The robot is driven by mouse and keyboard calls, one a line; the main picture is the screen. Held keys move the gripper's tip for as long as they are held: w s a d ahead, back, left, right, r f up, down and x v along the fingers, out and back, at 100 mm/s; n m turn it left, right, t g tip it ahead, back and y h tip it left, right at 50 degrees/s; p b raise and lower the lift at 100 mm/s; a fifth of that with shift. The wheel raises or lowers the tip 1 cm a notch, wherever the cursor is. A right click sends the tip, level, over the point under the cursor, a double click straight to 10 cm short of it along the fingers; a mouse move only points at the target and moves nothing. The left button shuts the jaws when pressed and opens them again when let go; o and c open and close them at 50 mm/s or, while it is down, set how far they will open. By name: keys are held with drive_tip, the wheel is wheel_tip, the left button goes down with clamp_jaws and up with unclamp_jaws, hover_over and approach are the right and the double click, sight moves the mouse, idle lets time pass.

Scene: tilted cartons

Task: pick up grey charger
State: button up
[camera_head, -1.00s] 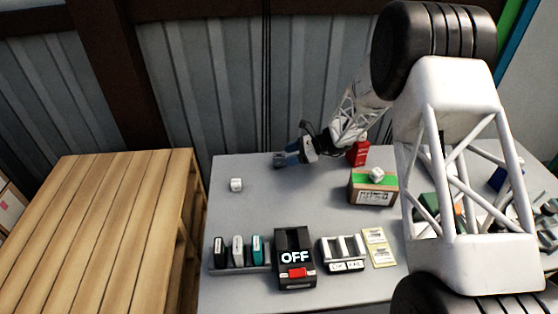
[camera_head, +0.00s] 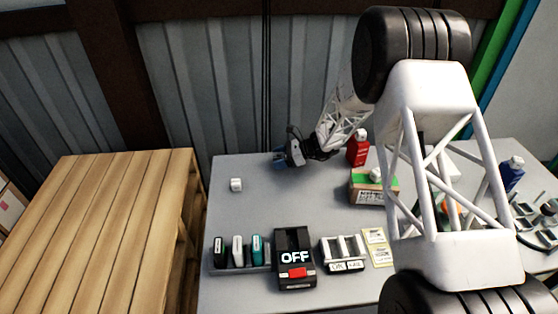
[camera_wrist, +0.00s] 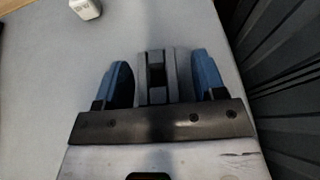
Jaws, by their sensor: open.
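My gripper (camera_wrist: 162,82) is open, with its two blue fingers apart, low over the back left of the grey table. A grey block with dark slots, which looks like the grey charger (camera_wrist: 144,66), lies between the fingers in the wrist view, with a gap visible on each side. In the head view my gripper (camera_head: 279,157) is near the table's back edge and hides the grey charger. I cannot tell how close the fingertips are to the tabletop.
A small white cube (camera_head: 236,185) stands to the left; it also shows in the wrist view (camera_wrist: 86,8). A red bottle (camera_head: 358,150) and a green-topped carton (camera_head: 367,190) stand right of my gripper. A black OFF device (camera_head: 294,258) is in front. The corrugated wall (camera_wrist: 285,90) is close behind.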

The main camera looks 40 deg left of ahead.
drive_tip(key=c, duration=1)
drive_tip(key=shift+r, duration=0.1)
drive_tip(key=shift+r, duration=0.7)
wheel_tip(320, 180, up, 2)
drive_tip(key=shift+r, duration=0.1)
drive_tip(key=s+d, duration=0.3)
drive_tip(key=d, duration=0.1)
drive_tip(key=s+d, duration=0.3)
drive_tip(key=d, duration=0.1)
drive_tip(key=s+d+r, duration=0.1)
drive_tip(key=s+d, duration=0.3)
drive_tip(key=shift+s+d+r, duration=0.1)
drive_tip(key=shift+d, duration=0.1)
